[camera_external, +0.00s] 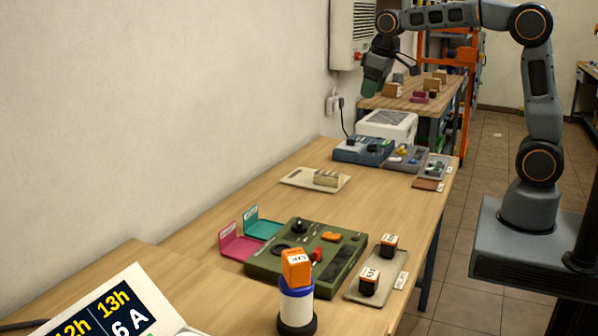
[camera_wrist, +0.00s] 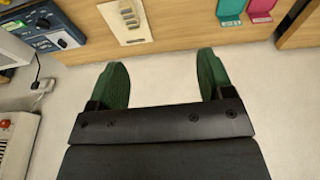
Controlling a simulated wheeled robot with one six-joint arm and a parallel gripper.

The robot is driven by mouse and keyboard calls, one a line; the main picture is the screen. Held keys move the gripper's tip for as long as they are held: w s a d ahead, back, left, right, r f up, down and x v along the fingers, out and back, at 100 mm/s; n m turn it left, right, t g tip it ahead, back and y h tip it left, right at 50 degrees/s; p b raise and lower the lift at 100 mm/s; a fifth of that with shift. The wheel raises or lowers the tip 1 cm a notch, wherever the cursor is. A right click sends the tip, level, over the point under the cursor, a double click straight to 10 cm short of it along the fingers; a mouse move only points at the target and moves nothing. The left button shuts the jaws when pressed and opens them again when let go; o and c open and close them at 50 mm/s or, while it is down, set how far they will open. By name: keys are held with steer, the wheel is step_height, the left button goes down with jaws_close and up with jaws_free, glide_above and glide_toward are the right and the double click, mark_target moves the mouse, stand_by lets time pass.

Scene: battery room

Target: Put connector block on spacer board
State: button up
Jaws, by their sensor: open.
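A small beige block with dark stripes, which looks like the connector block (camera_external: 326,178), rests on the right part of a thin pale board, which looks like the spacer board (camera_external: 298,176). My gripper (camera_external: 372,92) is raised high above the far part of the bench, well away from the block. In the wrist view its green fingers (camera_wrist: 163,80) are wide apart with nothing between them.
A green control box (camera_external: 306,255) and a grey tray (camera_external: 376,283) with two dark, orange-topped blocks stand nearer. A blue instrument (camera_external: 362,150) and a white unit (camera_external: 388,126) stand farther back. Bare bench surrounds the pale board; the wall runs along the left.

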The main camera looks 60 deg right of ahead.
steer(key=s+a+f, duration=0.2)
steer(key=s+f, duration=0.1)
steer(key=s, duration=0.7)
steer(key=s+a+f+t, duration=0.1)
steer(key=s+a+f, duration=0.1)
steer(key=s, duration=0.8)
steer(key=shift+s+a+f+t, duration=0.2)
steer(key=shift+a+f+t, duration=0.15)
steer(key=shift+f, duration=0.4)
